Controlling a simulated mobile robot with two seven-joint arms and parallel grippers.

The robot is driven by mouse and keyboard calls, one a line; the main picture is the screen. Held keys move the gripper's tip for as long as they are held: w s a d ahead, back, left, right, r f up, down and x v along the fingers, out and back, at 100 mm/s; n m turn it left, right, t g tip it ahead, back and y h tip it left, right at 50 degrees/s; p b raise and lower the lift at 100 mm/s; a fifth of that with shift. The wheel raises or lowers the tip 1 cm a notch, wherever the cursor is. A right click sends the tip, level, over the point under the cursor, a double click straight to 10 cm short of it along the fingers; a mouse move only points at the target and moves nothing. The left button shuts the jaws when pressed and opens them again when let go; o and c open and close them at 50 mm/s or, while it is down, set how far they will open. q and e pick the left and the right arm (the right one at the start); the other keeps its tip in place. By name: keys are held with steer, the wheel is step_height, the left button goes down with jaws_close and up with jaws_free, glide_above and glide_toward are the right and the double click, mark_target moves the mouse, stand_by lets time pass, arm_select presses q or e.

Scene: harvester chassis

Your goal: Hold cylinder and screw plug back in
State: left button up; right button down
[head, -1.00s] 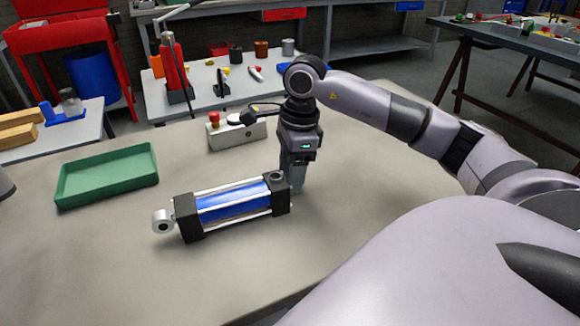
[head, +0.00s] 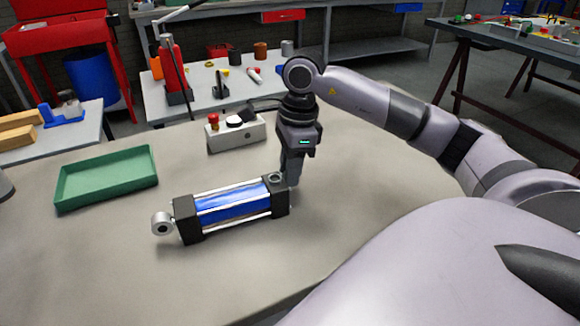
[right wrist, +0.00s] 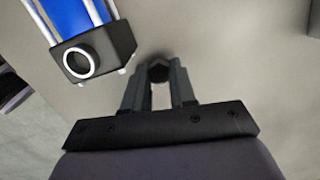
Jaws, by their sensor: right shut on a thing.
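The cylinder (head: 228,206) lies on the table, with a blue barrel, black end blocks and silver rods. A round port (head: 276,176) shows on top of its right end block, and the port ring also shows in the right wrist view (right wrist: 80,62). My right gripper (head: 291,178) points down just behind and right of that block. In the right wrist view my right gripper (right wrist: 158,82) is shut on a small dark hex-shaped plug (right wrist: 158,70). The plug is apart from the port, off to its side. My left gripper is not in view.
A green tray (head: 107,178) lies at the left of the table. A grey control box (head: 237,135) with a red button stands behind the cylinder. The table front of the cylinder is clear. Other benches stand behind.

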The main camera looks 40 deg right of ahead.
arm_select(q)
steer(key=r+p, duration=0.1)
steer(key=p, duration=0.1)
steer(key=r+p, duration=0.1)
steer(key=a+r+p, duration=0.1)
steer(key=p, duration=0.1)
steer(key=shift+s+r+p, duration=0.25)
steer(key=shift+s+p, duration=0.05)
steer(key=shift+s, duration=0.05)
arm_select(e)
step_height(320, 180, up, 19)
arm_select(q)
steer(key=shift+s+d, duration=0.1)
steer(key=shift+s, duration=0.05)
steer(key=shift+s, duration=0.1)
arm_select(e)
steer(key=shift+s+f, duration=0.1)
